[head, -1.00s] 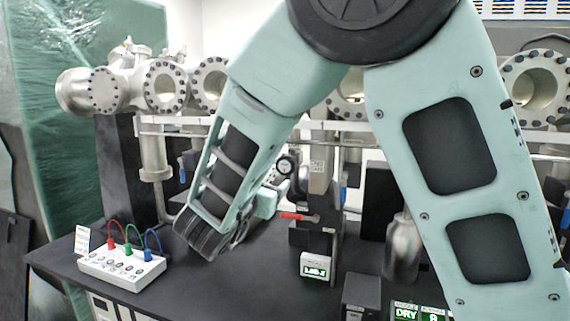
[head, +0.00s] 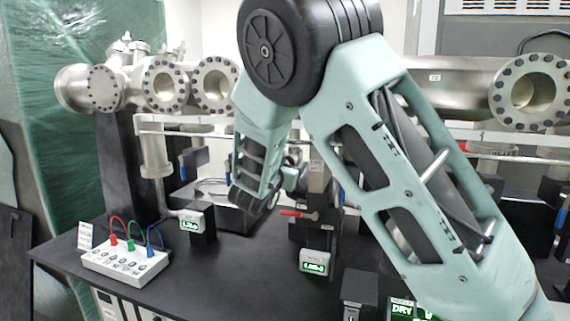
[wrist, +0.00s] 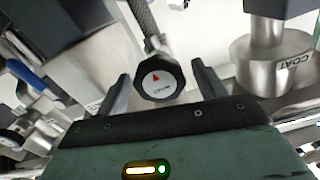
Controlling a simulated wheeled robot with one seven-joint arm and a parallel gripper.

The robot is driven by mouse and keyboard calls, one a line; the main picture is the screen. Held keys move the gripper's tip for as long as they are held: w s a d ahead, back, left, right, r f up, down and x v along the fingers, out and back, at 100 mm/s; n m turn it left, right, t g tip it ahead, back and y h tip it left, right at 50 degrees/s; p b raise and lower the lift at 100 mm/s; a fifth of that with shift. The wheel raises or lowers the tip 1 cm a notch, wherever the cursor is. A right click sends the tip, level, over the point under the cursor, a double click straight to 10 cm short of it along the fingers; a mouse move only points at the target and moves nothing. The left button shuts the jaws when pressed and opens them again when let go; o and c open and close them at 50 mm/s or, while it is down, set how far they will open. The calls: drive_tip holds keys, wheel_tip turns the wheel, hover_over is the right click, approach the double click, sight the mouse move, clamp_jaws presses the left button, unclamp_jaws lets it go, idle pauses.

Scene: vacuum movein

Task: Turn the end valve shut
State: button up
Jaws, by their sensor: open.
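In the head view my gripper (head: 291,178) is small beside the metal column, and the knob cannot be made out there, being mostly hidden by my arm.
A metal cylinder labelled COAT (wrist: 272,65) stands right of the knob. In the head view, a red handle (head: 291,213) and a green display box (head: 317,263) are below my gripper. A white box with coloured cables (head: 124,263) sits left on the black bench (head: 225,275).

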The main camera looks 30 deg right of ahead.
drive_tip(key=c, duration=1)
drive_tip(key=shift+o, duration=0.2)
